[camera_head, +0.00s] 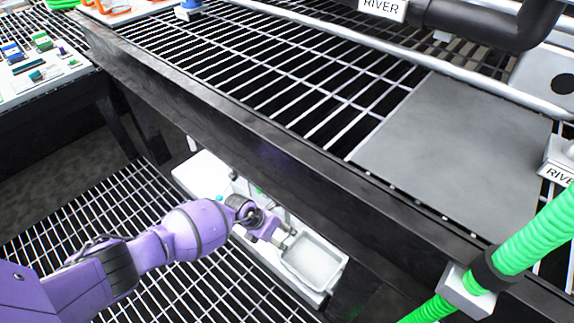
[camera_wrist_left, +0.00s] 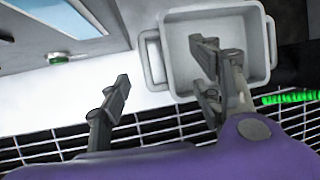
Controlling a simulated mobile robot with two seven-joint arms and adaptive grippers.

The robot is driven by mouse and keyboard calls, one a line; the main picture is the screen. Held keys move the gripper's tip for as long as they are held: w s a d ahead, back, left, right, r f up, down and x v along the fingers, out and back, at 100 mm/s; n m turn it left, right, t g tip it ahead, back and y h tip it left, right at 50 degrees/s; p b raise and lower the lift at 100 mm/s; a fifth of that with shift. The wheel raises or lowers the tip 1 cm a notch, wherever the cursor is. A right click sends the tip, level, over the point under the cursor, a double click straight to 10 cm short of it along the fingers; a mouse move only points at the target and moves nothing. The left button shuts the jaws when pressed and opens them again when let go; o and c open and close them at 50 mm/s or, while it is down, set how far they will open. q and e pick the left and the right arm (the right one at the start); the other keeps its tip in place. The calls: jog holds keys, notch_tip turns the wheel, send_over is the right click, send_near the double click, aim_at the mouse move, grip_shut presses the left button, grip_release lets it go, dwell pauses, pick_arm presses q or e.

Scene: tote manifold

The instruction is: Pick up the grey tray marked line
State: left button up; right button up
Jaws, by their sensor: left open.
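A light grey tray (camera_head: 318,262) with side handles sits at the right end of a low white surface, below the dark beam of the grating. In the left wrist view the tray (camera_wrist_left: 256,52) looks empty, and no marking on it is readable. My left gripper (camera_head: 283,236) is open at the tray's near left side. In the wrist view the left gripper (camera_wrist_left: 163,64) has its fingers apart on either side of the tray's left handle (camera_wrist_left: 150,60). One finger overlaps the tray's inside in the picture. I cannot tell whether it touches.
The white surface (camera_wrist_left: 70,105) borders a floor grating (camera_head: 100,215). A dark beam (camera_head: 270,155) runs above the tray. A grey plate (camera_head: 450,145), pipes marked RIVER (camera_head: 381,7) and a green hose (camera_head: 535,235) lie to the right.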

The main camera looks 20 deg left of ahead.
pick_arm(q)
jog(key=b+x, duration=0.1)
jog(key=x, duration=0.1)
jog(key=b+x, duration=0.4)
jog(key=x, duration=0.1)
jog(key=shift+a+f, duration=0.15)
jog(key=shift+a, duration=0.25)
jog(key=shift+w+d+f+b, duration=0.1)
jog(key=shift+f+b, duration=0.2)
jog(key=shift+f, duration=0.05)
jog(key=shift+w+r, duration=0.1)
jog(key=shift+r, duration=0.05)
jog(key=shift+c, duration=0.3)
grip_shut()
